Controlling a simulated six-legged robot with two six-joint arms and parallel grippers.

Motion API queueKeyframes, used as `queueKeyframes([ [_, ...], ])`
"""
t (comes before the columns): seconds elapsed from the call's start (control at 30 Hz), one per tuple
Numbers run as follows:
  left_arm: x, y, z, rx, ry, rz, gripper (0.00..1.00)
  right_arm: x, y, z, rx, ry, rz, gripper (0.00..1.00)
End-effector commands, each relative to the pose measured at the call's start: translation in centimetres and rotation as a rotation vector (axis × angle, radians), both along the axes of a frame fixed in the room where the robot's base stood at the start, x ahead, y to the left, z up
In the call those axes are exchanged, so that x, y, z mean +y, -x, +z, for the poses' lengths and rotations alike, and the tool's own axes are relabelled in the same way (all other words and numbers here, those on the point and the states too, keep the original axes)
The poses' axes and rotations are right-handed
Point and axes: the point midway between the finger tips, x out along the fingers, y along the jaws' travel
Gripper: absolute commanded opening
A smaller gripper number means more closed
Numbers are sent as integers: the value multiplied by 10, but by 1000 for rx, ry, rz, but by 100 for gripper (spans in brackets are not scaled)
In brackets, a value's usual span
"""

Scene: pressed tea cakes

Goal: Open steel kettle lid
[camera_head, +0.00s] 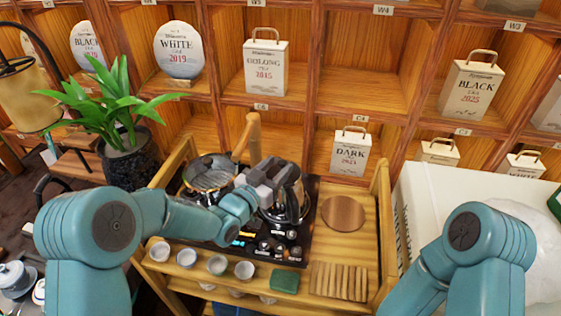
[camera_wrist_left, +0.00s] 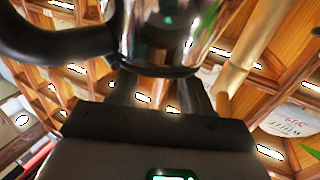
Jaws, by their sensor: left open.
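The steel kettle (camera_head: 293,200) stands on the black stove panel of the wooden tea cart. My left gripper (camera_head: 268,181) is at the kettle's upper left side and hides part of its top. In the left wrist view, the kettle's shiny body (camera_wrist_left: 165,30) and black handle (camera_wrist_left: 50,38) are close in front of the open fingers (camera_wrist_left: 158,92). A dark rim or band runs across the body just beyond the fingertips. I cannot tell whether the fingers touch the kettle. The lid cannot be made out clearly. My right gripper is out of view.
A glass pot (camera_head: 208,178) with a wooden handle stands left of the kettle. Several small cups (camera_head: 217,264), a green block (camera_head: 285,281) and a slatted wooden rack (camera_head: 338,282) line the cart's front. A round wooden board (camera_head: 344,213) lies right. Shelves with tea packages rise behind.

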Motion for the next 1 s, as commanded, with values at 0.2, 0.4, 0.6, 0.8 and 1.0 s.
queueKeyframes([
  [0.2, 1, 2, 0, 1, -1, 0, 49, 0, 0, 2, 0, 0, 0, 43],
  [0.4, 2, 3, 0, 0, 0, 0, 49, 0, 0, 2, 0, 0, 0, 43],
  [0.6, 2, 3, 0, 0, 0, 0, 6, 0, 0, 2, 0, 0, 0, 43],
  [0.8, 0, 0, 0, -1, 0, 0, 0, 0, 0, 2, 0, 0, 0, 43],
  [1.0, -3, -2, -2, -17, -4, -1, 0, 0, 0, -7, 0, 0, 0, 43],
])
